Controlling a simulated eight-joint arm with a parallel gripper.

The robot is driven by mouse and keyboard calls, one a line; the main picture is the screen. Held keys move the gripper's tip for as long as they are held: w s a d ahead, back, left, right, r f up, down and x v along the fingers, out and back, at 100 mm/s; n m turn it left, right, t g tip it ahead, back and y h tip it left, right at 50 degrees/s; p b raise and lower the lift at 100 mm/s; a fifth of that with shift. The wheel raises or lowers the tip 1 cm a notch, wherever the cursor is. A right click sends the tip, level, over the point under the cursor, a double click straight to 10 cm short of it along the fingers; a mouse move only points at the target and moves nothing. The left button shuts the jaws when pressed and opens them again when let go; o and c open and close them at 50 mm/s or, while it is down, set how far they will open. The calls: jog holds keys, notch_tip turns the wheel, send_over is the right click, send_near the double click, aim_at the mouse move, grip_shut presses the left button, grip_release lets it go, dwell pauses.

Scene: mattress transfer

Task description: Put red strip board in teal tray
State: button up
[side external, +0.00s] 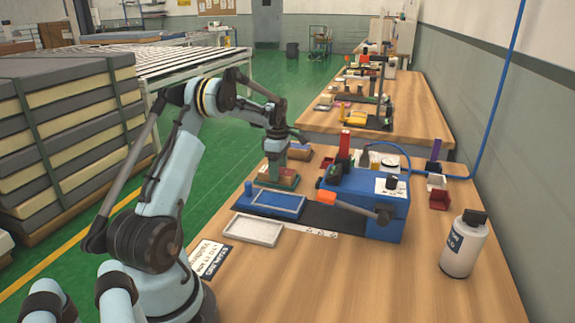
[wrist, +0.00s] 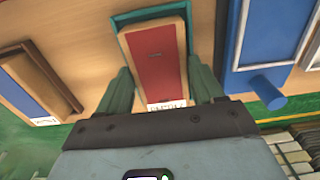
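The red strip board (wrist: 160,58), with tan edges and a white printed label at its near end, lies within the teal tray (wrist: 119,38) in the wrist view. The tray's rim shows at the board's far end and sides; its near end is hidden by my gripper. In the side external view the teal tray (side external: 262,184) stands on the bench below my gripper (side external: 274,174). My gripper (wrist: 158,70) is open, its green fingers one on each side of the board. A gap shows at the left finger; I cannot tell whether the right one touches.
A blue tray (wrist: 240,50) stands close right of the teal tray in the wrist view. A dark-framed tray (wrist: 62,80) holding a tan-and-blue board is at the left. The side external view shows a white tray (side external: 256,229), a blue machine (side external: 365,205) and a white bottle (side external: 463,246).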

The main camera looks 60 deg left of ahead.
jog(key=o, duration=0.3)
jog(key=shift+o, duration=0.2)
jog(key=shift+r, duration=0.1)
notch_tip(320, 180, up, 12)
dwell(0.4)
jog(key=shift+r, duration=0.1)
